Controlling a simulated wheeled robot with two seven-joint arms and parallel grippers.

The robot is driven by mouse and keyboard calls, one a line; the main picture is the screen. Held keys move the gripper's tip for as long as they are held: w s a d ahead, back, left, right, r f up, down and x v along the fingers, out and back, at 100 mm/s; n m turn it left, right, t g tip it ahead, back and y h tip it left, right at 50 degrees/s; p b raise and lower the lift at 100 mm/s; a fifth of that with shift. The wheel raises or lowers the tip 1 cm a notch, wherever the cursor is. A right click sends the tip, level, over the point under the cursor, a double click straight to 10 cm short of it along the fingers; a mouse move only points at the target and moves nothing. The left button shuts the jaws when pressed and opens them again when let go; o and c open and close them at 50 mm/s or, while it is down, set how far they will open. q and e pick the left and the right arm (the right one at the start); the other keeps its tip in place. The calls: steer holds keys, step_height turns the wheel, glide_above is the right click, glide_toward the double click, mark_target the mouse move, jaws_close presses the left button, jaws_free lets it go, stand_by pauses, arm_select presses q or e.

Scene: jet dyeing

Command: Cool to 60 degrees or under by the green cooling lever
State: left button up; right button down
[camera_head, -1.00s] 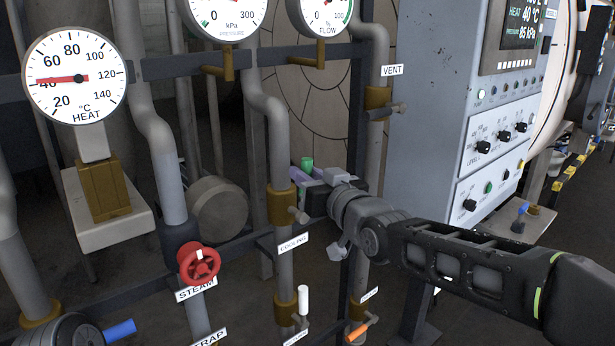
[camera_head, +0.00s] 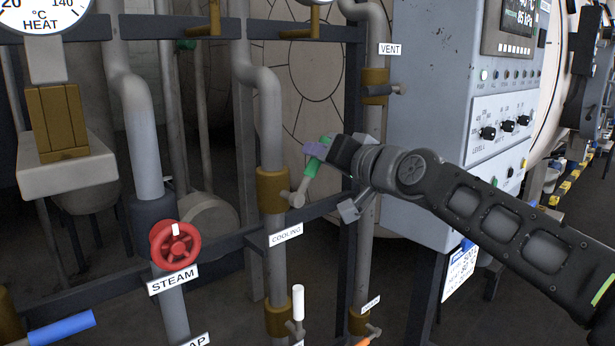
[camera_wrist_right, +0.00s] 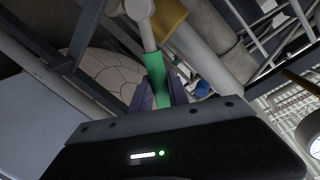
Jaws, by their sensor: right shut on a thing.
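The green cooling lever (camera_head: 313,169) angles up and to the right from its brass valve (camera_head: 272,190), above the COOLING label (camera_head: 286,235). My right gripper (camera_head: 317,153) is shut on the lever's green grip near its upper end. In the right wrist view the green grip (camera_wrist_right: 157,80) sits between the purple finger pads (camera_wrist_right: 160,97), with the grey stem running on to the valve. The HEAT gauge (camera_head: 45,14) is cut off by the top edge, and its needle is out of view. My left gripper is not in view.
A red STEAM handwheel (camera_head: 175,243) is left of the cooling valve. A white-handled valve (camera_head: 298,303) is below it. The VENT pipe (camera_head: 374,130) and control cabinet (camera_head: 425,120) stand close to the right. A blue handle (camera_head: 55,328) is at lower left.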

steer(key=w+d+f+m+g+y+b, duration=0.1)
steer(key=w+d+f+m+g+b, duration=0.1)
steer(key=f+m, duration=0.5)
steer(key=shift+w+d+f+m+y, duration=0.2)
steer(key=shift+d+f+m+y, duration=0.25)
steer(key=shift+m, duration=0.75)
steer(key=shift+r, duration=0.1)
steer(key=c, duration=1.7)
jaws_free()
steer(key=shift+c, duration=0.2)
steer(key=shift+o, duration=1.4)
steer(key=shift+w+a, duration=0.15)
steer(key=shift+o, duration=0.9)
